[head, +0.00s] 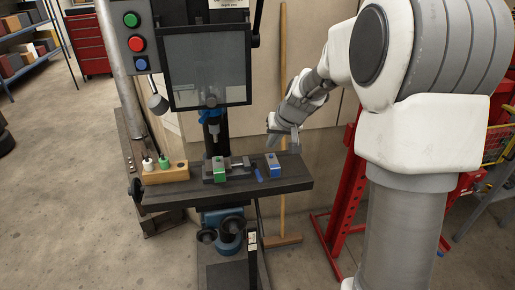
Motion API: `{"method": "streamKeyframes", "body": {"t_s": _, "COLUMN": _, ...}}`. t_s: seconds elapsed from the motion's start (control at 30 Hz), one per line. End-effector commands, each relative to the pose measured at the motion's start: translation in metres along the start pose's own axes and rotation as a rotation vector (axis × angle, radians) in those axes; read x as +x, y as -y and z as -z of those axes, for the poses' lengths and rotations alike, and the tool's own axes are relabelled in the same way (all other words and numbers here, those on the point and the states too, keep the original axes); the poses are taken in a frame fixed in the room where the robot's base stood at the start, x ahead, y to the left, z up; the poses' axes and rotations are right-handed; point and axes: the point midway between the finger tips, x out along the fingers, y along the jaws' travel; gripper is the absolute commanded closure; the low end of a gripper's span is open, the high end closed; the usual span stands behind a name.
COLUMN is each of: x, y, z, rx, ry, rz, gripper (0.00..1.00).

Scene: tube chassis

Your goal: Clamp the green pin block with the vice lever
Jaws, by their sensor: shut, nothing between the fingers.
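The green pin block (220,172) sits at the vice (236,165) on the drill press table. I cannot tell whether the jaws touch it. The vice lever (258,175) has a blue end and points right and toward the front edge, beside the vice. My gripper (279,141) is shut and empty. It is above the back right of the table, above and behind the blue block and apart from the lever.
A blue-topped block (273,166) stands right of the lever. The drill head and clear guard (206,68) hang above the table. A broom (282,200) stands behind.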

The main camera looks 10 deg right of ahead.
Motion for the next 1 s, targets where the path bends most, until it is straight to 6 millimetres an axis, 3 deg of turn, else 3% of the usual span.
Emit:
{"method": "streamKeyframes", "body": {"t_s": 0.17, "x": 0.021, "y": 0.000, "z": -0.002, "rx": 0.001, "ry": 0.005, "rz": 0.001, "gripper": 1.00}}
{"method": "streamKeyframes", "body": {"t_s": 0.6, "x": 0.101, "y": 0.001, "z": -0.002, "rx": 0.001, "ry": 0.005, "rz": 0.001, "gripper": 1.00}}
{"method": "streamKeyframes", "body": {"t_s": 0.8, "x": 0.120, "y": 0.000, "z": -0.022, "rx": 0.001, "ry": 0.003, "rz": 0.001, "gripper": 1.00}}
{"method": "streamKeyframes", "body": {"t_s": 1.0, "x": 0.127, "y": 0.000, "z": -0.029, "rx": 0.000, "ry": 0.002, "rz": 0.001, "gripper": 1.00}}
